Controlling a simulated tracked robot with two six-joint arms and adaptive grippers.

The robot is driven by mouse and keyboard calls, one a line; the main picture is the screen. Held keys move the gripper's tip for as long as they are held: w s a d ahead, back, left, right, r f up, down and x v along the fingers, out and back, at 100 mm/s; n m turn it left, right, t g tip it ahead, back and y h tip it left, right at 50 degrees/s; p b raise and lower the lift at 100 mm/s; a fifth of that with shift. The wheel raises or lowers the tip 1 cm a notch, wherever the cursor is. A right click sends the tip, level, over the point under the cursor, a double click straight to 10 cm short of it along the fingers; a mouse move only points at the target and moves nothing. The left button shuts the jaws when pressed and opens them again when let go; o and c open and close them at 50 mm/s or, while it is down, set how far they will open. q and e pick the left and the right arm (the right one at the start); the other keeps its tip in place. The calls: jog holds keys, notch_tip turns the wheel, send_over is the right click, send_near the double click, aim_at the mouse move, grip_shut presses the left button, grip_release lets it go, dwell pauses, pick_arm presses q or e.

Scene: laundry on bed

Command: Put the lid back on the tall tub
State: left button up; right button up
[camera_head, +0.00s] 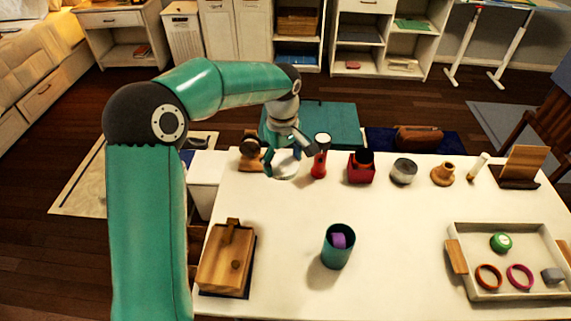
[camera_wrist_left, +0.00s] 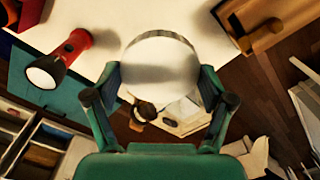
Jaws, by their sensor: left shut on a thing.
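The tall tub (camera_head: 338,254) is a teal cylinder standing upright and open on the white table in the head view, with a purple thing (camera_head: 338,240) inside. My left gripper (camera_head: 285,150) is at the table's back left edge, well behind and left of the tub. It is shut on a pale round lid (camera_head: 285,166). In the left wrist view the lid (camera_wrist_left: 160,66) sits between the two fingertips (camera_wrist_left: 160,85), its rim gripped on both sides. I cannot tell whether the lid touches the table. The tub is not seen in that view, and my right gripper is in neither view.
Close right of the lid stands a red flashlight (camera_head: 320,156); a wooden item (camera_head: 250,150) stands left. A red box (camera_head: 361,167) and grey tin (camera_head: 404,171) continue the back row. A wooden box (camera_head: 226,262) lies front left, a tray (camera_head: 490,240) right. The table's middle is clear around the tub.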

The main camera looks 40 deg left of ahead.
pick_arm(q)
jog(key=shift+w+d+f+m, duration=0.1)
jog(key=shift+d+f+m, duration=0.1)
jog(key=shift+d+m, duration=0.15)
jog(key=w+d+f+m, duration=0.2)
jog(key=d+f+m, duration=0.4)
jog(key=d+m, duration=0.5)
jog(key=m, duration=0.2)
jog(key=shift+w+d+f+m, duration=0.15)
jog(key=shift+d+f+m, duration=0.2)
jog(key=shift+f, duration=0.05)
